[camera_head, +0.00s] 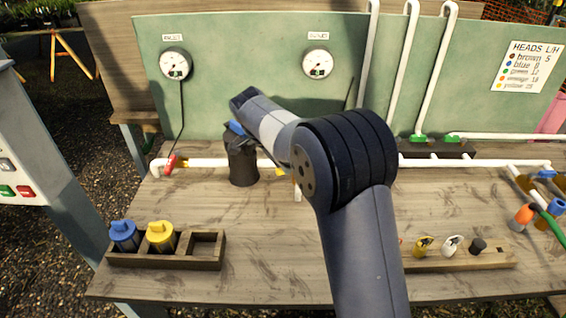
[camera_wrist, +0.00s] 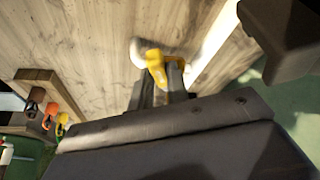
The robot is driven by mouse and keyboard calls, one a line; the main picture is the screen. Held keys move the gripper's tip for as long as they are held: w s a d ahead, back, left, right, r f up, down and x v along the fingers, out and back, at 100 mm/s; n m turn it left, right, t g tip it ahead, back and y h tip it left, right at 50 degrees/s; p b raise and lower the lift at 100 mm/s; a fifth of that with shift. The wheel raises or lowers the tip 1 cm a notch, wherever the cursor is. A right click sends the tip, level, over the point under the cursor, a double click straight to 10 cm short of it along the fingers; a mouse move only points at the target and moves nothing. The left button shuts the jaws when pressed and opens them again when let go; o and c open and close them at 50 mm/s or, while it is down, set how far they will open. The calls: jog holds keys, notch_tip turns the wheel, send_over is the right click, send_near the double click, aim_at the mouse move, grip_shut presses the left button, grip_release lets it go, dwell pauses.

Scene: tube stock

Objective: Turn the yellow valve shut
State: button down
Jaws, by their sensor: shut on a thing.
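The yellow valve handle (camera_wrist: 155,62) shows in the wrist view at the tips of my gripper (camera_wrist: 160,78). The two dark fingers are shut on it. A white pipe (camera_wrist: 213,42) runs just beside it. In the head view only a small yellow part of the valve (camera_head: 279,172) shows, beside my dark wrist and partly behind my arm. My gripper's fingers are hidden there. I cannot tell exactly how far the handle is turned relative to the pipe.
A red valve handle (camera_head: 170,163) is on the pipe's left end. Two gauges (camera_head: 176,65) (camera_head: 317,64) hang on the green panel (camera_head: 240,40). A wooden tray (camera_head: 165,261) holds blue and yellow-capped jars at front left. A rack (camera_head: 460,258) stands at right. The front middle of the bench is clear.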

dwell(0.4)
jog(key=c, duration=1.4)
grip_release()
jog(key=shift+o, duration=0.2)
jog(key=v, duration=1.1)
jog(key=shift+w, duration=0.1)
jog(key=shift+c, duration=0.4)
